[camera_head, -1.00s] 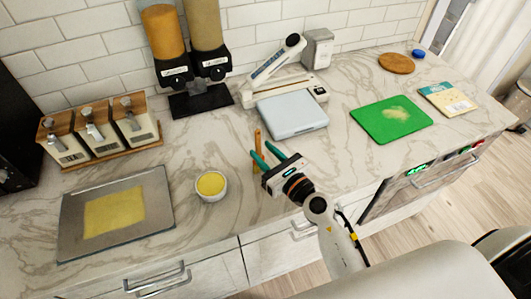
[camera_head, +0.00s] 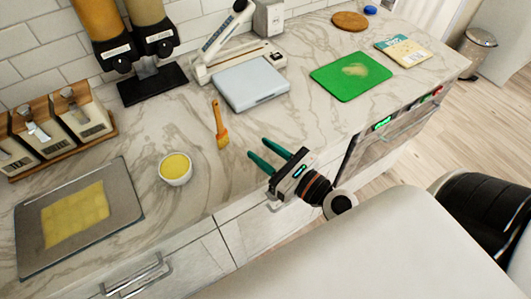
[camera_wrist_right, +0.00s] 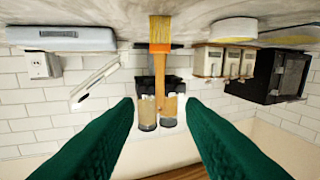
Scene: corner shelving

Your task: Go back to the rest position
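My right gripper (camera_head: 256,147) is open and empty beyond the counter's front edge, to the right of a brush (camera_head: 221,125) and apart from it. The brush has an orange-brown handle and yellow bristles. In the right wrist view, which is upside down, the brush (camera_wrist_right: 160,62) appears to stand upright on its bristles on the counter. It shows in the gap between the open green fingers of my right gripper (camera_wrist_right: 160,102), farther off. My left gripper is not in view.
A white bowl (camera_head: 176,179) of yellow contents and a metal tray (camera_head: 131,207) with a yellow sheet lie left. A scale (camera_head: 250,82), green board (camera_head: 348,88) and dispensers (camera_head: 153,75) stand behind. Canisters (camera_head: 38,128) stand far left. Bare counter surrounds the brush.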

